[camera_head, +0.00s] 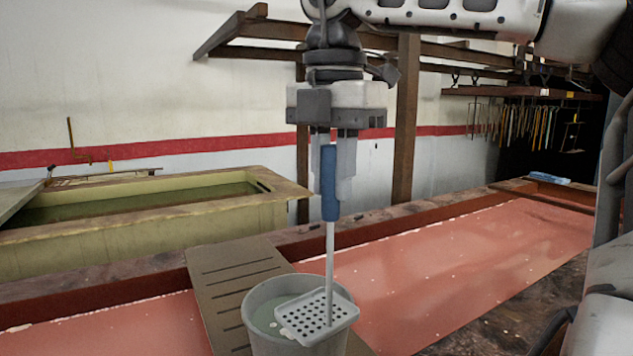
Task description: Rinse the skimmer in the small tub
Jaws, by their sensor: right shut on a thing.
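The skimmer has a blue handle (329,190), a thin pale shaft and a white perforated head (317,316). My right gripper (335,180) points down from the top middle and is shut on the blue handle. The skimmer hangs upright with its head over the mouth of the small grey tub (266,335). The head overlaps the tub's right rim in this view; I cannot tell whether it touches the rim or the liquid. Pale liquid with a few white bits shows inside the tub. My left gripper is not in view.
The tub stands on a slotted brown board (228,279) across a long red-surfaced tank (480,255). A yellowish tank (140,240) of dark green liquid stands behind left. A rusty post (405,120) and overhead rails rise behind the gripper. A blue item (549,178) lies far right.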

